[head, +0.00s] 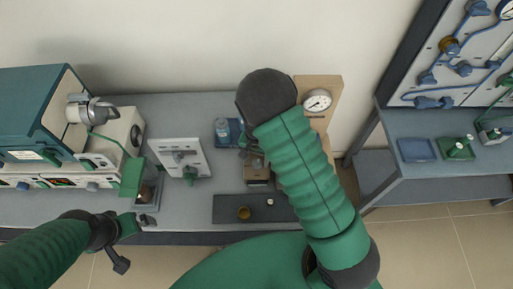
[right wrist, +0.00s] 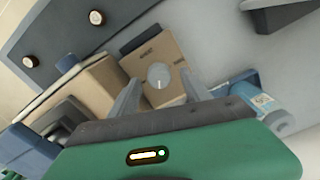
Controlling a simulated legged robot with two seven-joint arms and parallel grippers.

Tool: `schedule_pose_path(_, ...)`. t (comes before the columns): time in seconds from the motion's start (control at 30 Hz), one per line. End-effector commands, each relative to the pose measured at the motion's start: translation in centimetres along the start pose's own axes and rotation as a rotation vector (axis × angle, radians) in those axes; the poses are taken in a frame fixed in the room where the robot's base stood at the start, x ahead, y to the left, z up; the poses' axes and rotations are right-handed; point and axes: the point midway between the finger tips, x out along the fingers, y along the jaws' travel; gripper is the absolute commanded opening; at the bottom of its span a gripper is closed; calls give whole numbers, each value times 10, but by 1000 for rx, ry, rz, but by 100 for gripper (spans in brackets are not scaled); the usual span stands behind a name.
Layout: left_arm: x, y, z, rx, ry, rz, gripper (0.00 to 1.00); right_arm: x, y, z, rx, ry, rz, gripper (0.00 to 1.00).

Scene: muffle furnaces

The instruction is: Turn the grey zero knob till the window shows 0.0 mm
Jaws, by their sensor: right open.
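In the right wrist view a grey round knob (right wrist: 158,76) with a pale line mark sits on the face of a tan block (right wrist: 146,58). My right gripper (right wrist: 161,80) is open, its two grey fingers on either side of the knob; I cannot tell whether they touch it. In the head view my right arm hides the knob and most of that gripper. A small brown device (head: 257,173) shows beside the arm. No readable window or figure shows. My left gripper (head: 139,221) is at the bench's front left, its fingers too small to read.
A dial gauge (head: 317,100) on a tan board stands behind my right arm. A blue-labelled bottle (right wrist: 264,102) is close right of the right gripper. A white panel (head: 180,157) and furnaces (head: 40,120) stand left. A dark mat (head: 228,209) lies at the front edge.

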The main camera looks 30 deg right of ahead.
Motion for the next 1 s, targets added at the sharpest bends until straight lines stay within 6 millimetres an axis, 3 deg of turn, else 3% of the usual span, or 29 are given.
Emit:
schedule_pose_path(0.3,-2,0,0,0,0,0,100,-93,-2,-1,0,4,-5,56)
schedule_pose_path(0.5,-3,0,-1,0,0,0,100,-136,-2,-1,1,2,-2,56)
schedule_pose_path(0.67,-3,0,-1,0,0,0,100,-148,-1,-1,1,0,1,56)
schedule_pose_path(1.0,-3,0,-1,0,0,0,100,-149,-1,0,2,-1,2,56)
